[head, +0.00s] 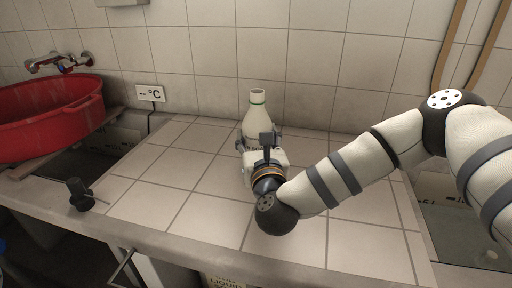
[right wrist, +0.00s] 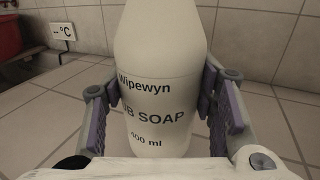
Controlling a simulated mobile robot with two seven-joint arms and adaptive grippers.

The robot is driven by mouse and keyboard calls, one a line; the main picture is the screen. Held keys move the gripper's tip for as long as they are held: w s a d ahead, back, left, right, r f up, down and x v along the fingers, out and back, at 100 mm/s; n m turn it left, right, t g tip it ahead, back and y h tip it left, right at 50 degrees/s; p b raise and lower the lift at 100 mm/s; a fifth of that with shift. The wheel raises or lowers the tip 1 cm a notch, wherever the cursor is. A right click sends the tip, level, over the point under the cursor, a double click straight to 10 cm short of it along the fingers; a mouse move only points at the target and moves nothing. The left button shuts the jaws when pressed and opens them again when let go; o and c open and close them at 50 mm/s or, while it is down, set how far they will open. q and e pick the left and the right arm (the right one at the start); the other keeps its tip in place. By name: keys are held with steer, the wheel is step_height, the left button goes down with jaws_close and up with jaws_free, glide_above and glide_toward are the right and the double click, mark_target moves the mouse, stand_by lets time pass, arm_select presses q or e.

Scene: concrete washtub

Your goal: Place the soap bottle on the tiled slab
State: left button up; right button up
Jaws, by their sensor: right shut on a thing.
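My left gripper is not in view.
A red basin (head: 45,115) stands at the left below a wall tap (head: 60,62). A °C display (head: 150,93) is on the tiled wall behind. A small dark fitting (head: 80,195) is at the slab's left edge. The slab's left and front are clear.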

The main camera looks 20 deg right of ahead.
step_height(320, 180, down, 2)
steer(key=shift+f, duration=0.1)
steer(key=shift+f, duration=0.2)
steer(key=o, duration=1.5)
steer(key=shift+s, duration=0.1)
